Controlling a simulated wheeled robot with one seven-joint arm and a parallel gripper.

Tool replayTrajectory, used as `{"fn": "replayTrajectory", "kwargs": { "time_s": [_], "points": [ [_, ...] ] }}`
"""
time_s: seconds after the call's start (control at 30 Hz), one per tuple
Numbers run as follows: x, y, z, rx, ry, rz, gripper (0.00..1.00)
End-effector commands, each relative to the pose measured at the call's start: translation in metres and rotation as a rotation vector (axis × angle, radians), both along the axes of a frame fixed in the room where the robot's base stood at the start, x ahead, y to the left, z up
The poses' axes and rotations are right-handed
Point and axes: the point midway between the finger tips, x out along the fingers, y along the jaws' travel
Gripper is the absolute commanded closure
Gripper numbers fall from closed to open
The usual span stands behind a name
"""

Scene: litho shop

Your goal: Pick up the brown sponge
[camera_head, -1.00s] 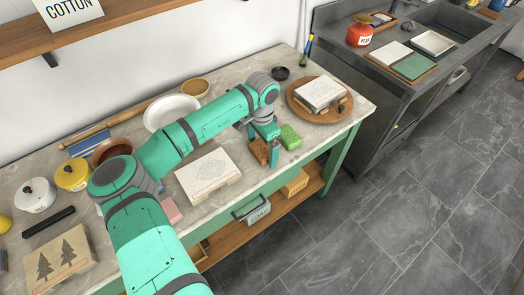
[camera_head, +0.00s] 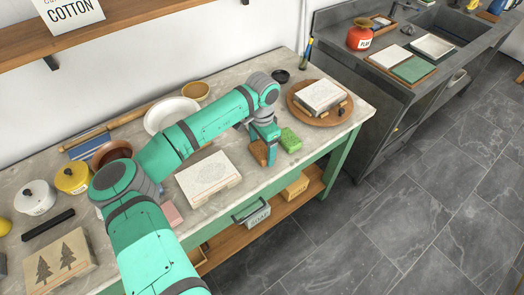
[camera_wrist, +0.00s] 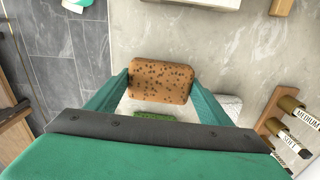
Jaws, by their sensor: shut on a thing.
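The brown sponge (camera_wrist: 160,80) is a tan block with dark spots, held between the two fingers of my gripper (camera_wrist: 160,86) in the wrist view. In the head view the sponge (camera_head: 259,152) shows just left of my gripper (camera_head: 270,155), partly hidden by a finger. My gripper is shut on it, over the front part of the table. I cannot tell how far it is above the tabletop. A green sponge (camera_head: 290,140) lies close on the right; its edge shows below the brown sponge in the wrist view (camera_wrist: 155,116).
A round wooden board (camera_head: 302,110) with a white block stands at the right. The table's front edge is near.

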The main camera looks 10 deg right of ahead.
Motion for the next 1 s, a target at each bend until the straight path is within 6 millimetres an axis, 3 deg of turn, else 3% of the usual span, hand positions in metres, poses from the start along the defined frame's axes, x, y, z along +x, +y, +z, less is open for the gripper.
{"fn": "replayTrajectory", "kwargs": {
  "time_s": [0.1, 0.4, 0.7, 1.0],
  "points": [
    [0.0, -0.001, 0.021, -0.003, -0.002, -0.001, 0.48],
    [-0.049, 0.032, 0.082, -0.004, -0.001, -0.002, 0.48],
    [-0.099, 0.065, 0.107, -0.001, 0.0, -0.001, 0.48],
    [-0.117, 0.076, 0.116, -0.001, 0.0, -0.001, 0.48]
  ]
}}
